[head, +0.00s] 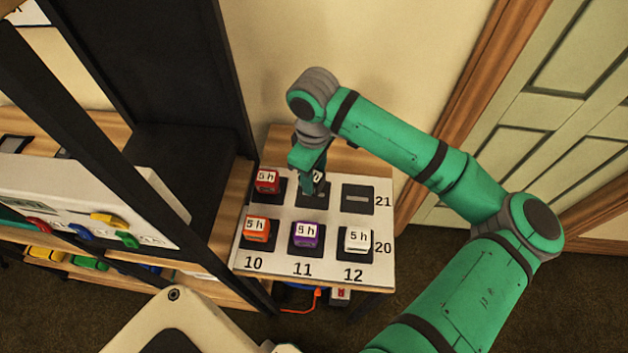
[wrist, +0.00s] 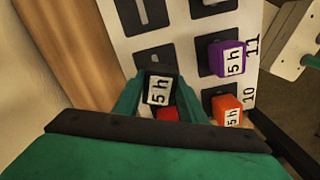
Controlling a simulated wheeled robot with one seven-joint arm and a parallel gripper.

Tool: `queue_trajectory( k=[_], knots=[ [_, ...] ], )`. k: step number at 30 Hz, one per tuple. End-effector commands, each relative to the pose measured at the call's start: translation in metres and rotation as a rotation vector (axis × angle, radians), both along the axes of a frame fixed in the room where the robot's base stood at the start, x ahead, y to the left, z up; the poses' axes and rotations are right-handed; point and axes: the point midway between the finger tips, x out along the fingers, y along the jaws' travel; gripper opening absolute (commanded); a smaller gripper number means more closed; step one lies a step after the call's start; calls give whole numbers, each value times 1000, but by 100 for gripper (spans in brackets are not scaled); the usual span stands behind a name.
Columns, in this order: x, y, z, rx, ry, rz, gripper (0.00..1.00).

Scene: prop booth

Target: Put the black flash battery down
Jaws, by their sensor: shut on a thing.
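The black flash battery (wrist: 157,90), with a white "5 h" label, is between the fingers of my gripper (wrist: 160,95) in the wrist view. In the head view the battery (head: 319,180) is partly hidden by my gripper (head: 312,178). It is at the middle pad of the back row, column 11, row 21. Part of that dark pad (wrist: 154,58) shows bare beside it in the wrist view. I cannot tell whether the battery touches the pad.
On the white board (head: 276,265), a red battery (head: 267,182) stands back left. Orange (head: 256,229), purple (head: 306,235) and white (head: 356,240) batteries fill the front row. The back right pad (head: 357,199) is empty. A black shelf frame (head: 228,75) rises at left.

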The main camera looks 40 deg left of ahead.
Motion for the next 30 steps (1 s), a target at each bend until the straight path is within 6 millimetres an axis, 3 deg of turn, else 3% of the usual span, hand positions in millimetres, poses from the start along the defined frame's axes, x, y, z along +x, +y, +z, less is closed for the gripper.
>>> queue_trajectory(
  k=[10, 23, 24, 26, 30],
  knots=[
    [5, 4, -37, 0, 0, 1, 5],
    [5, 4, -42, 0, 1, 1, 5],
    [5, 4, -42, 0, 1, 1, 47],
    [5, 4, -42, 0, 1, 1, 56],
    [5, 4, -42, 0, 1, 1, 56]
  ],
)
